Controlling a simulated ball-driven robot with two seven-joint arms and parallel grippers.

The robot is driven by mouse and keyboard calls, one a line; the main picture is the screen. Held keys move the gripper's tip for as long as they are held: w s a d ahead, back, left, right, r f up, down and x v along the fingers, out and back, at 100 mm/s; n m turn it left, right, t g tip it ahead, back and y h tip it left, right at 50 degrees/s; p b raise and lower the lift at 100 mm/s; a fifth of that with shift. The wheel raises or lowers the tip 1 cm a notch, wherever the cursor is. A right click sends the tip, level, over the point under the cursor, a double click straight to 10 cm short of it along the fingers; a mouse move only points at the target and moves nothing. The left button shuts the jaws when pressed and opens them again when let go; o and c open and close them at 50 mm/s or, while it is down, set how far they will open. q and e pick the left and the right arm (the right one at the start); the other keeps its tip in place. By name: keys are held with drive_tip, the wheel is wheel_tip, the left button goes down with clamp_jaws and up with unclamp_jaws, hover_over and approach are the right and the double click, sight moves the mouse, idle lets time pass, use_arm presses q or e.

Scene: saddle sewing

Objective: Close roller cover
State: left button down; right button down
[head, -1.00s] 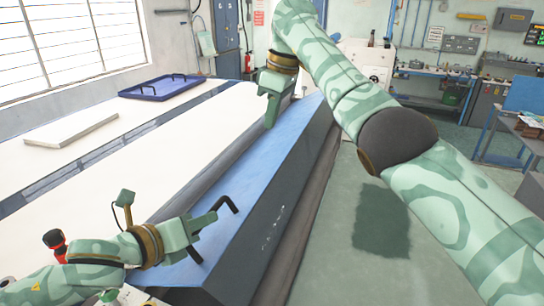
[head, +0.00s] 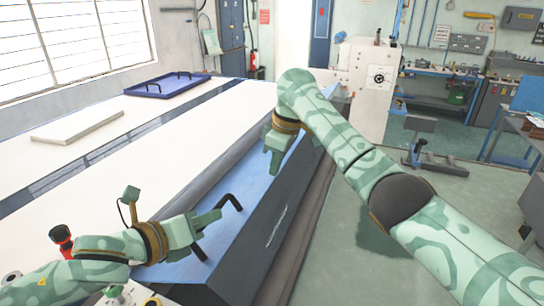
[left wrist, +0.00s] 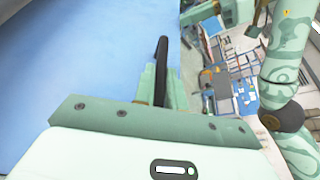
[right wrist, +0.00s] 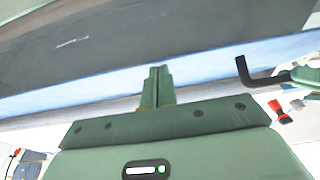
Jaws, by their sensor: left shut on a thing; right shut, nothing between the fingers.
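The roller cover (head: 265,240) is a long box with a blue top and a dark scuffed side, running away along the table's right edge. My left gripper (head: 213,217) is shut on its black bent handle (head: 236,202) near the close end; the handle also shows between the fingers in the left wrist view (left wrist: 162,55). My right gripper (head: 272,168) is shut and empty, pointing down over the blue top farther along. In the right wrist view, its closed fingers (right wrist: 156,82) are in front of the blue strip; I cannot tell whether they touch it.
The white table (head: 150,165) lies to the left, with a blue tray (head: 167,86) and a white slab (head: 78,127) on it. A white machine (head: 366,80) stands beyond the cover. The floor (head: 460,195) on the right is open, with a stool (head: 425,145) farther back.

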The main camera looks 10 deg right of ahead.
use_arm(q)
drive_tip(key=shift+r, duration=0.25)
drive_tip(key=shift+w+r, duration=0.1)
use_arm(e)
drive_tip(key=shift+s+d+f, duration=0.2)
drive_tip(key=shift+d+f, duration=0.15)
drive_tip(key=shift+f, duration=0.15)
drive_tip(key=shift+s+d+f, duration=0.15)
drive_tip(key=shift+d+f, duration=0.2)
drive_tip(key=shift+f, duration=0.15)
use_arm(q)
drive_tip(key=c, duration=1.5)
unclamp_jaws()
drive_tip(key=shift+o, duration=0.2)
drive_tip(key=shift+f, duration=0.2)
use_arm(e)
drive_tip(key=shift+a+r, duration=0.15)
